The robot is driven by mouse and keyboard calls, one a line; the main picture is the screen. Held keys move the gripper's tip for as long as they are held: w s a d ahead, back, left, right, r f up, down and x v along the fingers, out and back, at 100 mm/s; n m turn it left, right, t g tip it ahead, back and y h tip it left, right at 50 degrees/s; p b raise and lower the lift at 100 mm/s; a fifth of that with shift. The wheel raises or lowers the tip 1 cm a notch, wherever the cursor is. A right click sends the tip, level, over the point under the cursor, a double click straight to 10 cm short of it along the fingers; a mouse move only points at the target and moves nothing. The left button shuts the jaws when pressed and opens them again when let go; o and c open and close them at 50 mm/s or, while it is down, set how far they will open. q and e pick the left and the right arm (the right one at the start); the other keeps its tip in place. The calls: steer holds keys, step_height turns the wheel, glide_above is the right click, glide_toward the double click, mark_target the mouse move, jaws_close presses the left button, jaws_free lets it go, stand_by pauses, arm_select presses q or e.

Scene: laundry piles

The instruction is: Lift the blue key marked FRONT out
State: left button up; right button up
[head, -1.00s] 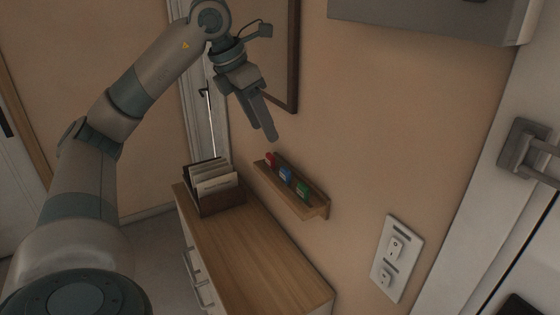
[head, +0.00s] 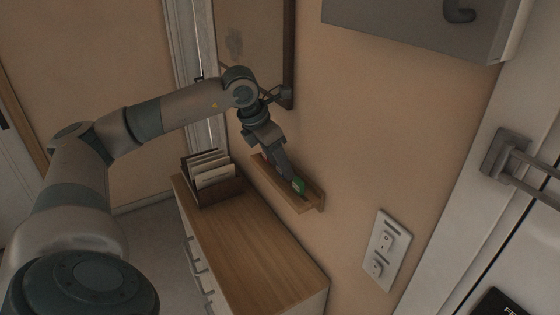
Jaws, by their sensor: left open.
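My left gripper (head: 285,174) is down at the small wooden wall shelf (head: 303,209), open, its fingers at the middle of the row of keys. The blue key is hidden behind the fingers, so I cannot tell whether they touch it. The green key (head: 299,186) shows just to the right of the fingertips. The red key is almost wholly covered by the gripper, at the shelf's far left end. My right gripper is not in view.
A wooden-topped cabinet (head: 245,245) stands below the shelf, its right part clear. A file holder (head: 222,192) with papers sits at its back left. A switch plate (head: 386,245) is on the wall at right. A grey box (head: 415,30) hangs above.

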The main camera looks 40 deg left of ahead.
mark_target(279, 176)
arm_select(q)
steer(key=shift+w+f, duration=0.15)
steer(key=shift+f, duration=0.4)
steer(key=shift+c, duration=0.3)
steer(key=c, duration=1.1)
steer(key=shift+o, duration=0.2)
steer(key=shift+r+p, duration=0.75)
steer(key=shift+r, duration=0.55)
steer(key=shift+d+r+p, duration=0.1)
steer(key=shift+r+p, duration=0.6)
steer(key=shift+r, duration=0.55)
steer(key=shift+f, duration=0.1)
